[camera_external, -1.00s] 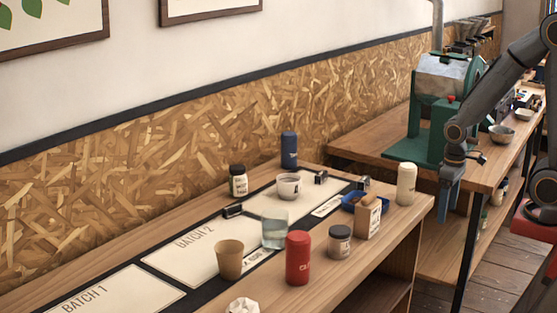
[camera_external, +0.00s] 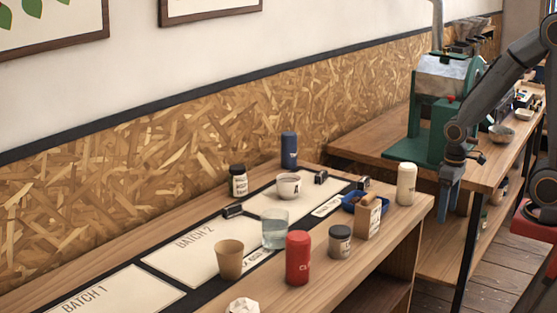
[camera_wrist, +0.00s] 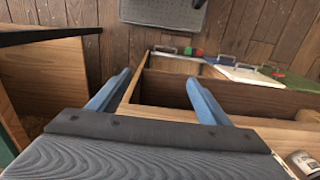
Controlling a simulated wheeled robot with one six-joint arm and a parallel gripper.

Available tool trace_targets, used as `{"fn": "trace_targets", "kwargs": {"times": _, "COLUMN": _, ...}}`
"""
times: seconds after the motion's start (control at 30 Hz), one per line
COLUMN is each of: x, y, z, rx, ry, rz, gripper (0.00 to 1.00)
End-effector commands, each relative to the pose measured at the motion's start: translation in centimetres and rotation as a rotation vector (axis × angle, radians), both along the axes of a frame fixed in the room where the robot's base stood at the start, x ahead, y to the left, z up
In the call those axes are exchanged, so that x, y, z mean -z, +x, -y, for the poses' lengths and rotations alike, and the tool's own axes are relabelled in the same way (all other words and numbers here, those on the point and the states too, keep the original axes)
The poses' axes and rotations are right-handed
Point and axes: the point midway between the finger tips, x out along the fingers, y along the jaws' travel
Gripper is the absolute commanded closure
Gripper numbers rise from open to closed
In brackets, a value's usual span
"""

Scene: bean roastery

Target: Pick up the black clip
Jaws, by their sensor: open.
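Several small black clip-like items lie on the batch table. One black clip (camera_external: 232,210) is at the back edge of the Batch 2 card. Another black clip (camera_external: 320,177) is right of the white cup, and a dark one (camera_external: 363,183) is behind the blue tray. They are too small to tell apart well. My gripper (camera_external: 447,197) hangs fingers down beyond the table's right end, apart from all of them. In the wrist view my gripper (camera_wrist: 156,97) is open and empty between its blue fingers. No black clip is recognisable there.
A glass (camera_external: 275,230), brown cup (camera_external: 229,260), red canister (camera_external: 298,258), jar (camera_external: 340,242), tagged block (camera_external: 369,219), blue tray (camera_external: 350,204) and cream bottle (camera_external: 406,184) crowd the table (camera_external: 412,215). A green roaster (camera_external: 428,125) stands behind. The near left is clearer.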

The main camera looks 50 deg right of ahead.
Motion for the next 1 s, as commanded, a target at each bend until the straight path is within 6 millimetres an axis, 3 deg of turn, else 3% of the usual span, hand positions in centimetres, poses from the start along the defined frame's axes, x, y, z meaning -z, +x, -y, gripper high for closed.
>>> {"fn": "trace_targets", "kwargs": {"times": 0.03, "x": 0.0, "y": 0.0, "z": 0.0, "rx": 0.0, "ry": 0.0, "rz": 0.0, "gripper": 0.29}}
{"fn": "trace_targets", "kwargs": {"times": 0.2, "x": 0.0, "y": 0.0, "z": 0.0, "rx": 0.0, "ry": 0.0, "rz": 0.0, "gripper": 0.57}}
{"fn": "trace_targets", "kwargs": {"times": 0.23, "x": 0.0, "y": 0.0, "z": 0.0, "rx": 0.0, "ry": 0.0, "rz": 0.0, "gripper": 0.59}}
{"fn": "trace_targets", "kwargs": {"times": 0.57, "x": -0.5, "y": 0.1, "z": 0.0, "rx": 0.0, "ry": 0.0, "rz": 0.003, "gripper": 0.59}}
{"fn": "trace_targets", "kwargs": {"times": 1.0, "x": -9.4, "y": 0.1, "z": 0.0, "rx": 0.0, "ry": 0.0, "rz": 0.007, "gripper": 0.59}}
